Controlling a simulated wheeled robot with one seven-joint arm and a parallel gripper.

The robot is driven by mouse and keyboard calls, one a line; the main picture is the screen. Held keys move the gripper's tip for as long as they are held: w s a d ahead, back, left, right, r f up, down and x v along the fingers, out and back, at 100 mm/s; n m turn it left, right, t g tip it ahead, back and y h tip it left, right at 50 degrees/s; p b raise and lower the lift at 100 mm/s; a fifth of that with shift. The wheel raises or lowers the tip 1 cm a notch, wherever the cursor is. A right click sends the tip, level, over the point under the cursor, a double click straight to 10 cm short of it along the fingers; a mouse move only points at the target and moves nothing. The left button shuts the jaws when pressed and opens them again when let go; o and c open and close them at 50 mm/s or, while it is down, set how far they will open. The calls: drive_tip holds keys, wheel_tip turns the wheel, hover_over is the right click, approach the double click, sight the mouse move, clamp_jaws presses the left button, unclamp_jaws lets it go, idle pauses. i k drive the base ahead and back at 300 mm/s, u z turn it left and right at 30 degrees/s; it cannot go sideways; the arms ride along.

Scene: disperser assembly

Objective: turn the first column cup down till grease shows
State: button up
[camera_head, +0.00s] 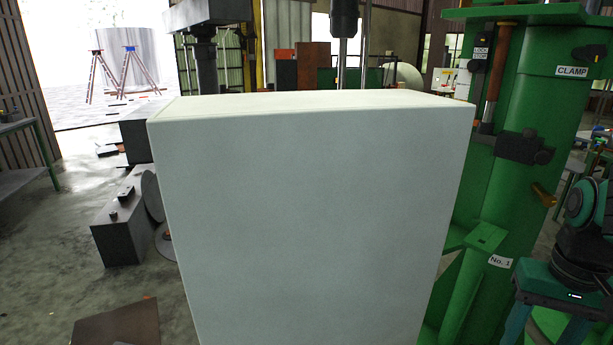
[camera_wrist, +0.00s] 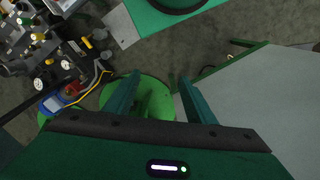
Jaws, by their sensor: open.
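A green machine column (camera_head: 540,110) stands at the right of the head view, with a plate reading "No. 1" (camera_head: 500,261) low on it. A small brass-coloured part (camera_head: 543,194) sticks out from the column above that plate. It may be the cup, but I cannot tell its shape or whether grease shows. In the wrist view my gripper (camera_wrist: 160,78) is open, with its two teal fingers apart and nothing held. Below the fingers is a green round surface (camera_wrist: 150,97). No cup can be made out between the fingers.
A large pale box (camera_head: 310,220) fills the middle of the head view and hides what is behind. Dark metal blocks (camera_head: 125,220) lie on the left floor. The wrist view shows a cluster of fittings (camera_wrist: 50,50) at left and a grey panel (camera_wrist: 265,95) at right.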

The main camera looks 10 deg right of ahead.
sight(547, 199)
drive_tip(key=z, duration=1.2)
